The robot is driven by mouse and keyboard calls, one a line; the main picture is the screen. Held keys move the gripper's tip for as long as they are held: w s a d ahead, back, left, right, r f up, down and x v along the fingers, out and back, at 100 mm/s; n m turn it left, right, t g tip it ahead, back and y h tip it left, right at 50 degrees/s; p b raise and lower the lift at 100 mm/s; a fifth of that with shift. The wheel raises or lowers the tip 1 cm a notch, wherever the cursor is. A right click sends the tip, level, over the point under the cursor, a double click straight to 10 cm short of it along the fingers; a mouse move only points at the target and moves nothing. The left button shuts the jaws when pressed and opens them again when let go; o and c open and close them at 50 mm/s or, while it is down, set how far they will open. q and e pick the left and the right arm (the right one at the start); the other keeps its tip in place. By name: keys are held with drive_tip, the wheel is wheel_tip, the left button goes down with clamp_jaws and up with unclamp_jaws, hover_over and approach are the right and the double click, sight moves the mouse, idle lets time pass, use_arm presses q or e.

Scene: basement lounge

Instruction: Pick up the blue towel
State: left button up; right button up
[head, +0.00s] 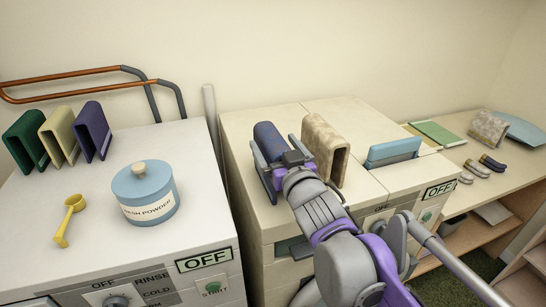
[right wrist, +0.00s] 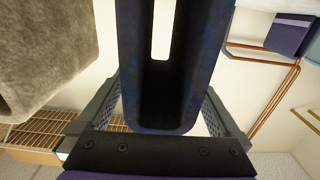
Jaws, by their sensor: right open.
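The blue towel (head: 269,140) is dark blue, folded, and stands upright on the cream machine in the middle of the head view. My right gripper (head: 283,156) is open, with one finger on each side of the towel's near part. In the right wrist view the towel (right wrist: 165,100) fills the space between the fingers of the gripper (right wrist: 163,92). Small gaps seem to show beside it, but I cannot tell whether a finger touches. The towel's lower near part is hidden by the gripper in the head view. My left gripper is not in view.
A beige towel (head: 325,148) stands close to the right of the blue one. A light blue item (head: 392,152) is farther right. Green, cream and purple towels (head: 92,132) and a powder tin (head: 144,190) stand on the left machine. A wall is behind.

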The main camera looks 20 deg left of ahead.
drive_tip(key=shift+x, duration=0.9)
drive_tip(key=shift+c, duration=0.2)
drive_tip(key=c, duration=1.5)
